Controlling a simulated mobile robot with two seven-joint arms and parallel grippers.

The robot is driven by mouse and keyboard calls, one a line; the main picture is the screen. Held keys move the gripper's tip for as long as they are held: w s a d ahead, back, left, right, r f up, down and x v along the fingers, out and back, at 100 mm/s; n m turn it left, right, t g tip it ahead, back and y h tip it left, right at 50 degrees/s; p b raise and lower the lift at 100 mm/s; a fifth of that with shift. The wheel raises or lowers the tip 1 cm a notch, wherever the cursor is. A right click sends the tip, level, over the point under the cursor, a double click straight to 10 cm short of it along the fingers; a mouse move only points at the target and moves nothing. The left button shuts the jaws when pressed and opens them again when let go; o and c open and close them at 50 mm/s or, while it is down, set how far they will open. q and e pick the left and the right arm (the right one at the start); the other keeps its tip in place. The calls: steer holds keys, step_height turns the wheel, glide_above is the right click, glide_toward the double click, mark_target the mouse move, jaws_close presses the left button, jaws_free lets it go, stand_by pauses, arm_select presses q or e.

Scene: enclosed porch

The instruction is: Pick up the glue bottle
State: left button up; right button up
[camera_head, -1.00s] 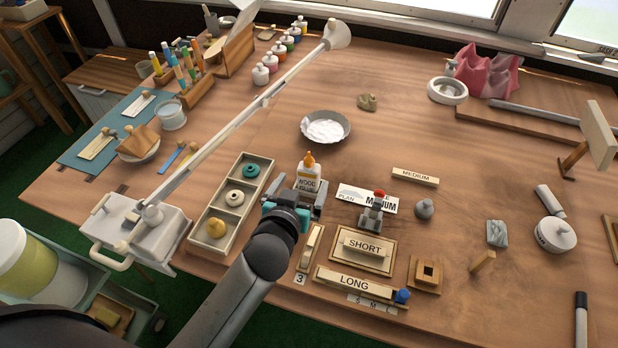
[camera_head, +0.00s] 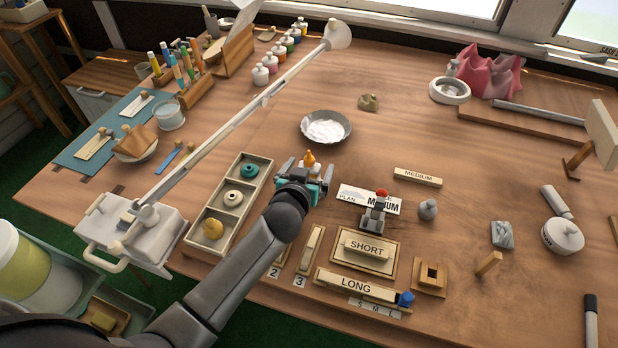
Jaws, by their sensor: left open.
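The glue bottle (camera_head: 309,158) stands upright on the wooden table, in the middle of the head view. Only its orange cap and a little of its white top show; my left gripper hides the rest. My left gripper (camera_head: 306,175) is open, with one finger on each side of the bottle. Whether the fingers touch the bottle cannot be told. My right gripper does not show.
A three-part wooden tray (camera_head: 233,199) stands just left of the gripper. A grey dish (camera_head: 344,134) with white contents lies behind the bottle. A white lamp arm (camera_head: 240,118) crosses at left. A "MEDIUM" block (camera_head: 418,177) and a red-topped grey piece (camera_head: 375,215) stand to the right.

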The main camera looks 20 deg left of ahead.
arm_select(q)
steer(key=shift+c, duration=0.4)
steer(key=c, duration=1.5)
